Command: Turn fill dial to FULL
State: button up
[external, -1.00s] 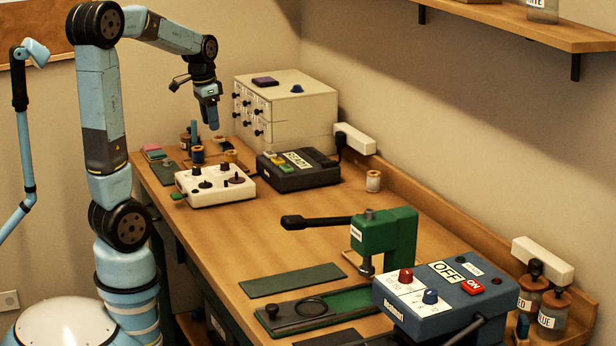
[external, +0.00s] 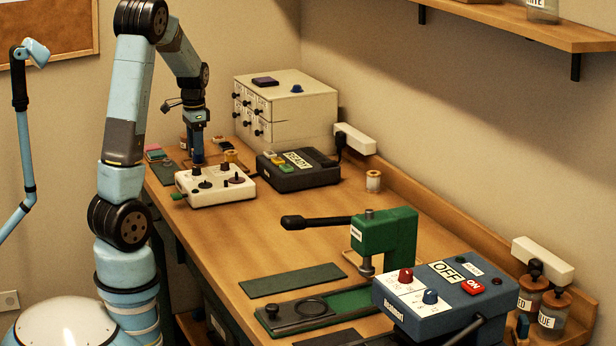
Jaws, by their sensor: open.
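A white control box (external: 213,196) with several dark knobs sits on the far left part of the table. My gripper (external: 198,161) is open and points down just over the dark knob (external: 196,171) at the box's back left. I cannot tell whether the fingers are around that knob or only above it. The lettering on the box is too small to read, so I cannot tell which control is the fill dial.
A dark box (external: 305,178) reading READY stands right of the white box, with drawers (external: 290,112) behind. Spools and jars stand near my gripper. A green press (external: 398,240) and a blue box (external: 440,310) reading OFF are nearer. Mid-table is mostly clear.

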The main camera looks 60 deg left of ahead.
aim_at(196, 168)
notch_tip(196, 168, down, 7)
jog(key=shift+f, duration=0.1)
dwell(0.3)
jog(key=shift+c, duration=0.5)
grip_shut()
